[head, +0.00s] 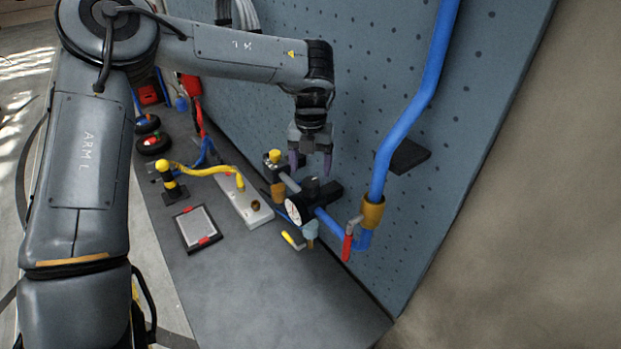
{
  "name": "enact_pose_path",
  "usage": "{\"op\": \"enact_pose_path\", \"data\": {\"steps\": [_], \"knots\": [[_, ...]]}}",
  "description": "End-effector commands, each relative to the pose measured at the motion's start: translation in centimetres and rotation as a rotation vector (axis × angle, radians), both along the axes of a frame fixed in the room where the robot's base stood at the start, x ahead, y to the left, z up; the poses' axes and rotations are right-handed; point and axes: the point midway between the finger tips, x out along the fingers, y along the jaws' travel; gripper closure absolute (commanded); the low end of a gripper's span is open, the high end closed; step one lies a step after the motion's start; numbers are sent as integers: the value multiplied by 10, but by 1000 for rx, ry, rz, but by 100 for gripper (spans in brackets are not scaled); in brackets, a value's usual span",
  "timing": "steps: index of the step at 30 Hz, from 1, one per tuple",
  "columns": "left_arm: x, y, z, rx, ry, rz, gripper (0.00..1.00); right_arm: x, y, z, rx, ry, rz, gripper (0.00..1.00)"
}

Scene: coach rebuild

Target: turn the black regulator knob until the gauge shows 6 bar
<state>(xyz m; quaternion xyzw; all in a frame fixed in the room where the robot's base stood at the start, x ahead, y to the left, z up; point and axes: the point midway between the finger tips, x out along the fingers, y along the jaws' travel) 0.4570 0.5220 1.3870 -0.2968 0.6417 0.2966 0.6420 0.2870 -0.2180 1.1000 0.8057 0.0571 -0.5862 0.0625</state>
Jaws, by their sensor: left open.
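The black regulator knob (311,184) sits on top of a dark regulator body (324,197) near the blue pipe. The round white-faced gauge (293,211) is on the regulator's left side and is seen at a slant. Its needle and reading are too small to tell. My left gripper (311,169) points down above the knob. Its two fingers are spread apart with nothing between them, and they appear to be clear of the knob. My right gripper is not in view.
A thick blue pipe (408,118) rises at the right, with a red-handled valve (347,247) at its foot. A yellow hose (205,169), a white block (240,198) and a framed grey panel (197,228) lie left. The grey bench (280,300) is clear in front.

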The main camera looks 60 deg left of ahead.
Motion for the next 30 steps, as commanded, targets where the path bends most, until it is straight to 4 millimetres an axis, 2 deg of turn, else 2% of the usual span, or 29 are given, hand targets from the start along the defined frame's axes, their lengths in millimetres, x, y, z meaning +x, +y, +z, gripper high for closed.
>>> {"op": "enact_pose_path", "data": {"steps": [6,12,30], "knots": [[0,0,33,2,-1,1,26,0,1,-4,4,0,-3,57],[0,0,47,1,0,0,26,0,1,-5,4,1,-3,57],[0,0,49,-1,1,0,26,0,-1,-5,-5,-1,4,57]]}}
